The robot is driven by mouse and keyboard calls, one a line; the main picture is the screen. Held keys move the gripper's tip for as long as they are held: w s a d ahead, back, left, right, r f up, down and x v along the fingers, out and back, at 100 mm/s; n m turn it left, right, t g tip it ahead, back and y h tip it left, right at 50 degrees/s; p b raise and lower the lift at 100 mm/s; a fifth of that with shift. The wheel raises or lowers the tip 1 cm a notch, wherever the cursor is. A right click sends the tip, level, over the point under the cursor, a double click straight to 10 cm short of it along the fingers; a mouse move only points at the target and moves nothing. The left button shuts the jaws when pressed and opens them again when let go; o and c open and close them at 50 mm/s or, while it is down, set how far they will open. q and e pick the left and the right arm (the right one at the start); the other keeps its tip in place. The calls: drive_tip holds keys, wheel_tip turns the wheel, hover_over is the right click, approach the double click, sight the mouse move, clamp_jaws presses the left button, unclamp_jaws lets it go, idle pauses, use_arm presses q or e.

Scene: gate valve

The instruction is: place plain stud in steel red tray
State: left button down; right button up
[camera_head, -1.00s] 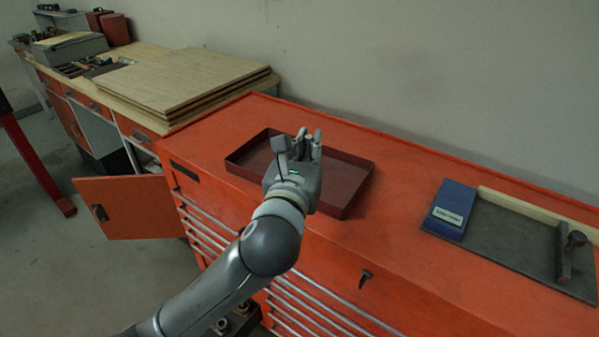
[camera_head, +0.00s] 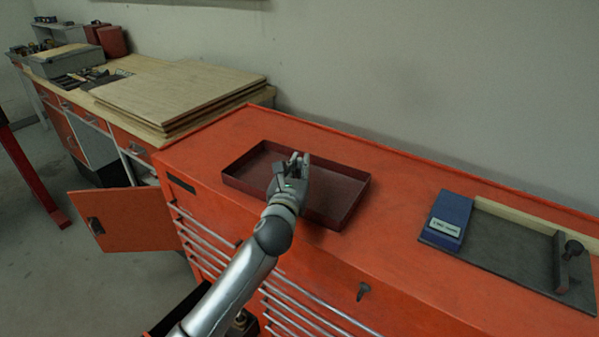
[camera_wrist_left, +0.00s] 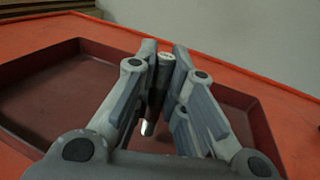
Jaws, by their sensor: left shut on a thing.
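The steel red tray (camera_head: 337,209) is a shallow dark red rectangular tray on the orange cabinet top. It also shows in the left wrist view (camera_wrist_left: 60,115). My right gripper is not in view.
A dark mat (camera_head: 510,250) with a blue labelled block (camera_head: 449,217) and a clamp-like black piece (camera_head: 565,262) lies to the right. A small dark part (camera_head: 362,290) is near the cabinet's front. Wooden boards (camera_head: 180,92) lie on the bench at left.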

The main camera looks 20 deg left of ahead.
use_arm(q)
drive_tip(key=shift+f, duration=0.65)
drive_tip(key=shift+f, duration=0.2)
drive_tip(key=c, duration=1.5)
unclamp_jaws()
drive_tip(key=shift+r, duration=0.15)
drive_tip(key=shift+s, duration=0.15)
drive_tip(key=s, duration=0.6)
drive_tip(key=s+b, duration=0.1)
drive_tip(key=s, duration=0.4)
drive_tip(key=shift+s+d, duration=0.2)
drive_tip(key=shift+s, duration=0.2)
